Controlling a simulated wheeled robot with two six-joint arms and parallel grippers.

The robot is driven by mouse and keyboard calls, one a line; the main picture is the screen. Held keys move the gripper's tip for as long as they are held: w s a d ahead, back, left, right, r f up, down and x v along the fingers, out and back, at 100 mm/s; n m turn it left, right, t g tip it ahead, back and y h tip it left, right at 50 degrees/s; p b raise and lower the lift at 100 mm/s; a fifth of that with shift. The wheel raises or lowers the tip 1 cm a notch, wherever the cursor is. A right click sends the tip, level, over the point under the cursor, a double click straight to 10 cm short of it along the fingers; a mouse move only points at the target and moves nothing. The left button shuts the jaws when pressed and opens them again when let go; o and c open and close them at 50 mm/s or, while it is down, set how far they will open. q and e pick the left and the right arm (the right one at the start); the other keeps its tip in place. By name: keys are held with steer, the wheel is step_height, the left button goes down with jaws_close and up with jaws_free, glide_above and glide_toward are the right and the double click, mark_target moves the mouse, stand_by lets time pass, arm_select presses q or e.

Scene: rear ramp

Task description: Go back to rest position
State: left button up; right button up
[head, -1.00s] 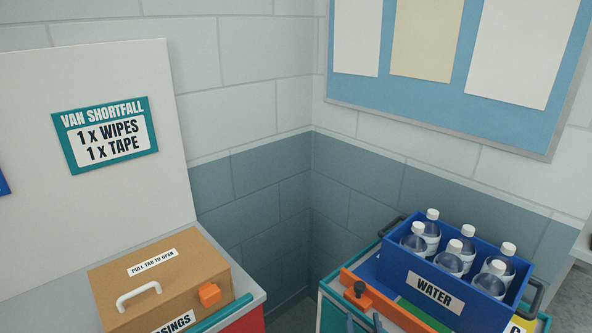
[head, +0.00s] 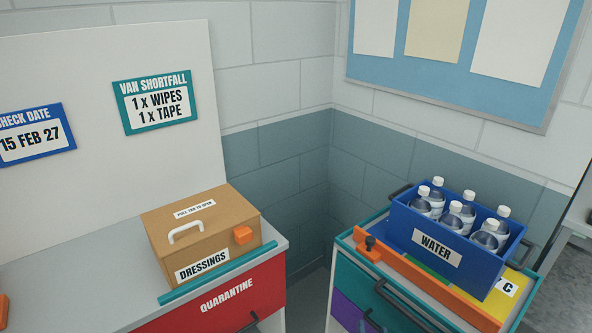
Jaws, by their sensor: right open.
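The rest of that arm is out of the picture. My left gripper is not in view.
A brown DRESSINGS box (head: 205,235) stands on the left grey counter (head: 90,270), above a red QUARANTINE drawer (head: 225,297). A blue WATER crate (head: 470,265) with several bottles sits on the cart, behind an orange bar (head: 430,288). A gap separates counter and cart.

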steer(key=s+d+f+m+g, duration=0.1)
steer(key=s+f+m+g, duration=0.1)
steer(key=s+f+m, duration=0.6)
steer(key=s+d+f+m+g, duration=0.1)
steer(key=s+f+g, duration=0.2)
steer(key=f, duration=0.8)
steer(key=s+d+f+m+g, duration=0.1)
steer(key=s+f+m+g, duration=0.1)
steer(key=s+f+m, duration=0.6)
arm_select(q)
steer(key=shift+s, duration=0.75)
arm_select(e)
steer(key=s+d+f+m+g, duration=0.2)
steer(key=s+f+m, duration=0.2)
steer(key=s, duration=0.6)
steer(key=s+d+f+m+g, duration=0.3)
steer(key=s+f+m, duration=0.2)
steer(key=s, duration=0.5)
steer(key=s+d+f+m+g, duration=0.3)
steer(key=s+f+m, duration=0.2)
steer(key=s+f, duration=0.3)
steer(key=shift+s+f+y, duration=0.25)
steer(key=shift+s+y, duration=0.15)
steer(key=shift+s, duration=0.6)
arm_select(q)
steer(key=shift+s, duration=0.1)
